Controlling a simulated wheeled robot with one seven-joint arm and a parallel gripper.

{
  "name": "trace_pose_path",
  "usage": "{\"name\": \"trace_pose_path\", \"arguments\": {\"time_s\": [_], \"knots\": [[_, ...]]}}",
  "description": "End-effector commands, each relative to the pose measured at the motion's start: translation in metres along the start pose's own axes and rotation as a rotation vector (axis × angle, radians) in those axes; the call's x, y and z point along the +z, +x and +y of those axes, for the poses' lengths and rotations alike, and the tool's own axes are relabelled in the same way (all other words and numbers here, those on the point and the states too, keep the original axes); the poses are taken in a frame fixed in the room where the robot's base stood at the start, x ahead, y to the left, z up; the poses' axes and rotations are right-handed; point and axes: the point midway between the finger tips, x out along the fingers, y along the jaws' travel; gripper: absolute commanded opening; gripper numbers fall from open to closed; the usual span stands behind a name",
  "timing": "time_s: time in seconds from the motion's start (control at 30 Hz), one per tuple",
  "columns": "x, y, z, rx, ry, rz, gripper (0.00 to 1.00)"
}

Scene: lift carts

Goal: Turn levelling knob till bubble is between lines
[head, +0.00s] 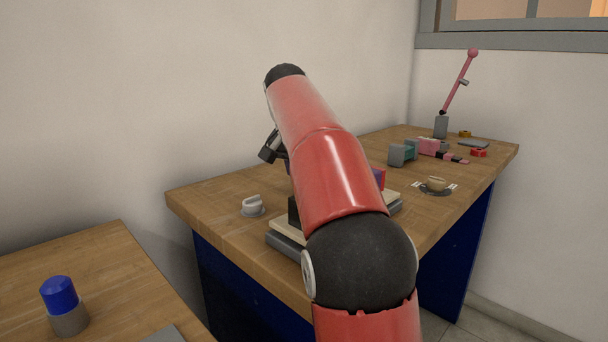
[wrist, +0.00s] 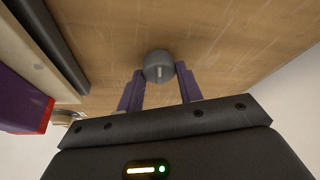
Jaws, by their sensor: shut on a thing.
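In the wrist view, a round dark grey knob (wrist: 159,64) with a pale line mark sits between the two purple fingertips of my gripper (wrist: 160,75). The gripper is shut on it, with a finger at each side. In the head view my red arm hides the fingertips and the knob. A cream plate (head: 283,231) on a dark grey base (head: 284,246) shows partly behind the arm. The plate's edge also shows at the left of the wrist view (wrist: 32,50). I see no bubble or lines in either view.
A pale round fitting (head: 253,206) is left of the arm. A blue-topped cylinder (head: 60,300) stands on the near table.

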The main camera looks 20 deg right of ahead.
Motion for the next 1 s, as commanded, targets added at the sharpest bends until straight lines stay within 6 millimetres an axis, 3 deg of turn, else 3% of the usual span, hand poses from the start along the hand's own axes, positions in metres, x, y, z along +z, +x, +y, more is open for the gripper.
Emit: {"name": "trace_pose_path", "arguments": {"time_s": [0.33,0.8,0.83,1.0], "knots": [[-0.0001,-0.0003,-0.0012,0.047,0.117,0.001,0.13],[0.0000,-0.0002,-0.0011,0.053,0.129,0.000,0.13],[0.0000,-0.0002,-0.0011,0.053,0.129,0.000,0.40],[0.0000,-0.0002,-0.0010,0.053,0.129,0.000,0.57]]}}
